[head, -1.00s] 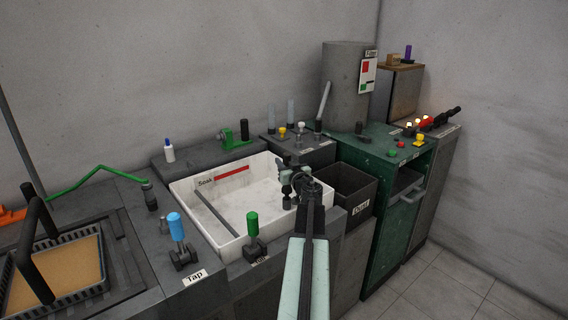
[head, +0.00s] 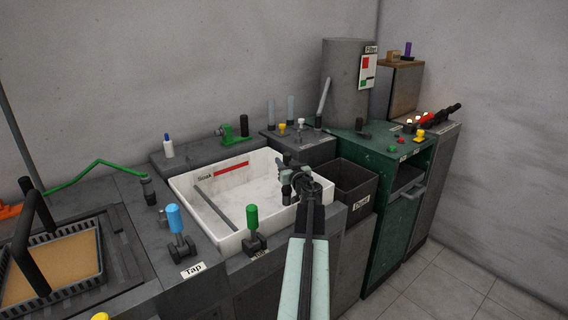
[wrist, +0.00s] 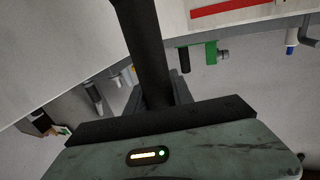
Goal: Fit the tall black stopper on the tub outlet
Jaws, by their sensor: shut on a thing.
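My gripper (head: 288,178) is over the right end of the white tub (head: 190,197), shut on a dark upright cylinder. I take it for the tall black stopper (head: 286,191), whose lower end hangs down from the jaws. In the wrist view the tall black stopper (wrist: 148,45) runs up between the dark jaws. I cannot tell whether its lower end touches anything. The tub outlet cannot be made out; the gripper and arm cover part of the tub's right side.
The blue-handled tap (head: 175,220) and a green-handled valve (head: 252,222) stand along the front. A green fitting with a black cylinder (head: 244,126) stands behind the tub, and a dark bin (head: 352,182) to the right.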

